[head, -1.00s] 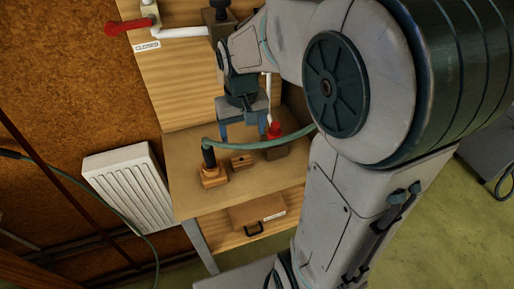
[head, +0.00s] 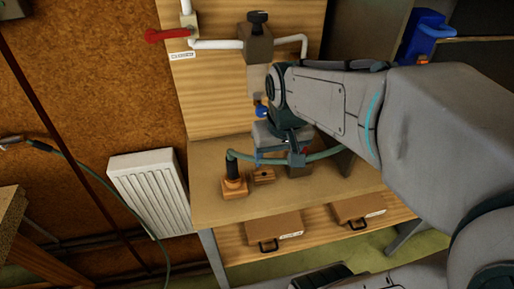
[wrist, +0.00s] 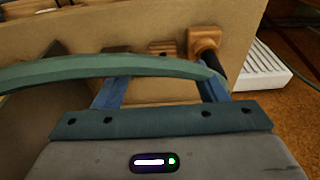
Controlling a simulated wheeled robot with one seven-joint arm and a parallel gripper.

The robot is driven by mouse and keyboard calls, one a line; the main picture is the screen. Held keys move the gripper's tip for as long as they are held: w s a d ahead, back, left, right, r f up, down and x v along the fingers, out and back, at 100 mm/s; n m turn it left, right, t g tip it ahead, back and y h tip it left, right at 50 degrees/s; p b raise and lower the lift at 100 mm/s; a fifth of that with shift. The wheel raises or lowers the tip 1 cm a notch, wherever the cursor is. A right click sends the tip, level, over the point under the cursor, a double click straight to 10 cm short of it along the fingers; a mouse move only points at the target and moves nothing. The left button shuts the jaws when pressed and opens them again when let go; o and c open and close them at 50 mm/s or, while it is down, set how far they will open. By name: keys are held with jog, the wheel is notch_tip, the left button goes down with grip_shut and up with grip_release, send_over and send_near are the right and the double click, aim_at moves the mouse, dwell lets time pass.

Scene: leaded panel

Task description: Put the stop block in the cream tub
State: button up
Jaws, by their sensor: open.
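A small wooden block (head: 263,176), which may be the stop block, lies on the workbench (head: 215,208) between an orange-wood base with a black post (head: 234,186) and a dark brown block (head: 299,170). It also shows in the wrist view (wrist: 162,47), beyond my gripper's fingers. My gripper (head: 278,158) is open above the bench, just behind and above the small block. I cannot make out a cream tub in any view.
A green hose (head: 325,155) arches from the black post across the front of my gripper. A white radiator (head: 150,192) stands left of the bench. Two drawers (head: 273,229) hang beneath.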

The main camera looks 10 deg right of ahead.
jog(key=g, duration=0.1)
send_near(264, 171)
jog(key=f, duration=0.3)
jog(key=shift+s+a+f, duration=0.1)
jog(key=shift+a+f, duration=0.1)
jog(key=shift+a, duration=0.05)
jog(key=shift+s+f, duration=0.1)
jog(key=shift+f, duration=0.45)
jog(key=shift+w+d+f+p, duration=0.1)
jog(key=shift+f+p, duration=0.05)
jog(key=shift+f, duration=0.9)
jog(key=shift+w+f+p, duration=0.1)
jog(key=shift+f+p, duration=0.05)
jog(key=shift+f, duration=0.9)
jog(key=c, duration=0.8)
